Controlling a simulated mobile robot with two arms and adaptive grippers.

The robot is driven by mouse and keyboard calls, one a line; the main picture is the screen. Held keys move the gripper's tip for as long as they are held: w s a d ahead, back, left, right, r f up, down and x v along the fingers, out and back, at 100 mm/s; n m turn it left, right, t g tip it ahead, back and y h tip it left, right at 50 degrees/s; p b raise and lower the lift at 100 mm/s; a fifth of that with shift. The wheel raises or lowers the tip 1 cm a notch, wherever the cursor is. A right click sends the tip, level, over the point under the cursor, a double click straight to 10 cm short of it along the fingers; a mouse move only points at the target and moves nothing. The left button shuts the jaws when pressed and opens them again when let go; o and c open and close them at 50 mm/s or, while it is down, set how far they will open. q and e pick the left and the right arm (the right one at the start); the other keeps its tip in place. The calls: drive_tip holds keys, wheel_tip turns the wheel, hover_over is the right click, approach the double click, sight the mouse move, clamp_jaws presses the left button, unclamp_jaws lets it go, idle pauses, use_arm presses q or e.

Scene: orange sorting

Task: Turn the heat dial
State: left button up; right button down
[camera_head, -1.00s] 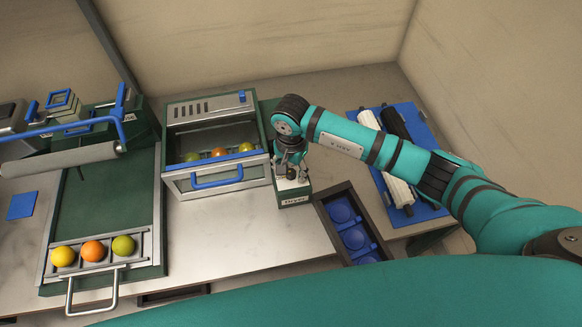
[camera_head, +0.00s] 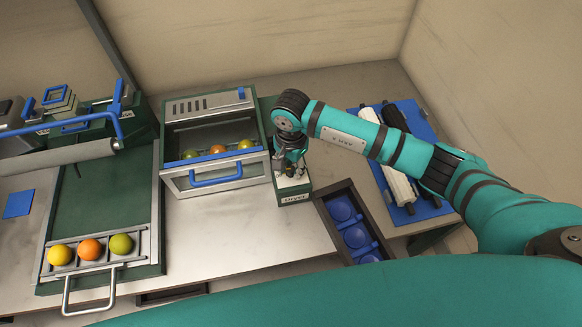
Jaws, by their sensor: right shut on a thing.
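The dryer control box (camera_head: 294,194), green with a pale top and a small label on its front, stands right of the oven-like dryer (camera_head: 217,175). My right gripper (camera_head: 291,170) points down over the top of this box and is shut on the heat dial, which the fingers mostly hide. How far the dial is turned cannot be seen. The dryer has a blue handle, and several fruits show inside it. My left gripper is not in view.
A tray (camera_head: 140,245) with a yellow, an orange and a green fruit sits at the left. A dark box with blue cups (camera_head: 324,206) stands right of the control box. A blue board with rollers (camera_head: 416,120) lies further right. Bare counter (camera_head: 235,235) lies in front of the dryer.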

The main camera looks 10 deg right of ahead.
sight(291, 169)
drive_tip(key=m+b, duration=0.4)
drive_tip(key=m, duration=0.1)
drive_tip(key=shift+w+f, duration=0.1)
drive_tip(key=shift+f, duration=0.05)
drive_tip(key=m+b, duration=0.5)
drive_tip(key=m, duration=0.1)
drive_tip(key=shift+m, duration=0.3)
drive_tip(key=m+b, duration=0.3)
drive_tip(key=m, duration=0.2)
drive_tip(key=m+b, duration=0.2)
drive_tip(key=m, duration=0.3)
drive_tip(key=shift+r+b, duration=0.2)
drive_tip(key=shift+b, duration=0.2)
drive_tip(key=shift+m, duration=0.4)
drive_tip(key=c, duration=1)
unclamp_jaws()
drive_tip(key=shift+c, duration=0.2)
wheel_tip(291, 169, up, 12)
